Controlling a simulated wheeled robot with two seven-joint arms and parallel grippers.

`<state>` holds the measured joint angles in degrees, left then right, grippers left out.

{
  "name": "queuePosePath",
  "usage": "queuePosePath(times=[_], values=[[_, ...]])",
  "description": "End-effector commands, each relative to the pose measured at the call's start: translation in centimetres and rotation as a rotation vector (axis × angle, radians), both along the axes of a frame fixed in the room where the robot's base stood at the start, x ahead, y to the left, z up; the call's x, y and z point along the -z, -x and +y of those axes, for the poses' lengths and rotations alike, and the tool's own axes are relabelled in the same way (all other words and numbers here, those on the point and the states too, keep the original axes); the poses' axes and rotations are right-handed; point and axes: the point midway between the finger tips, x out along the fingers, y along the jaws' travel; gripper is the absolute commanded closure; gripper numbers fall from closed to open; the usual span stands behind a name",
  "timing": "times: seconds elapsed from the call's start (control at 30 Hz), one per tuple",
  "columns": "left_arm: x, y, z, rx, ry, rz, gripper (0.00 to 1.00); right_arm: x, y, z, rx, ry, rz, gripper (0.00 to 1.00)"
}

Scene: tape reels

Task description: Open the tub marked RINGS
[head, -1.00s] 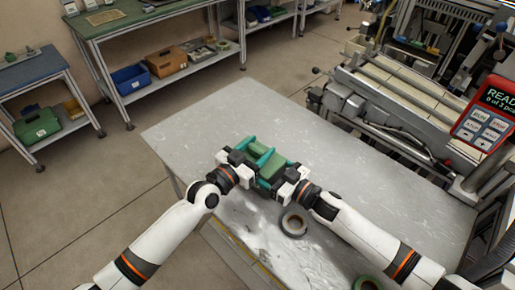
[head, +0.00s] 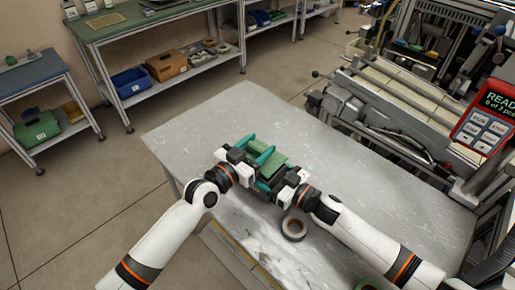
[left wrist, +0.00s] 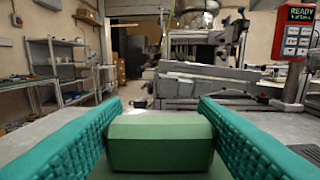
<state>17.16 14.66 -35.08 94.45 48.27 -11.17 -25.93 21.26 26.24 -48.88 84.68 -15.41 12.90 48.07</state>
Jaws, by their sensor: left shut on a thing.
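A green tub (head: 272,160) is on the grey table in the head view, between my two grippers. No RINGS marking is readable on it. My left gripper (head: 255,150) has its teal fingers shut on the green tub's upper part. In the left wrist view a green block-shaped part (left wrist: 160,142) sits between the two fingers. My right gripper (head: 273,180) is close to the tub's near right side. Its fingertips are small and partly hidden, so I cannot tell whether they grip it. The lower tub is largely hidden by the grippers.
A dark tape reel (head: 294,225) lies just in front of my right gripper. A green reel (head: 368,283) is at the bottom edge. A machine with rollers (head: 385,95) and a red READY panel (head: 484,122) stand at the right. The table's far left part (head: 205,125) is clear.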

Motion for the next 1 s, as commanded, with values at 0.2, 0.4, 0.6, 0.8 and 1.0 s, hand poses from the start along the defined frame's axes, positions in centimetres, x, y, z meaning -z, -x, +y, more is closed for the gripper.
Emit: queuePosePath(times=[0.2, 0.4, 0.6, 0.8, 1.0], values=[[0.0, 0.0, 0.0, 0.000, 0.001, -0.001, 0.73, 0.0, 0.0, 0.0, 0.000, 0.001, 0.001, 0.64], [-1.8, 0.0, -0.1, 0.001, 0.005, -0.003, 0.73, 0.0, 0.0, 0.0, 0.000, 0.001, 0.001, 0.64], [-3.8, 0.0, 0.0, 0.000, 0.003, -0.002, 0.73, 0.0, 0.0, 0.0, 0.000, 0.001, 0.001, 0.64], [-4.1, 0.0, 0.0, 0.000, 0.001, -0.001, 0.73, 0.0, 0.0, 0.0, 0.000, 0.001, 0.001, 0.64], [-4.0, 0.0, 0.0, 0.000, 0.001, -0.001, 0.73, 0.0, 0.0, 0.0, 0.000, 0.001, 0.001, 0.00]])
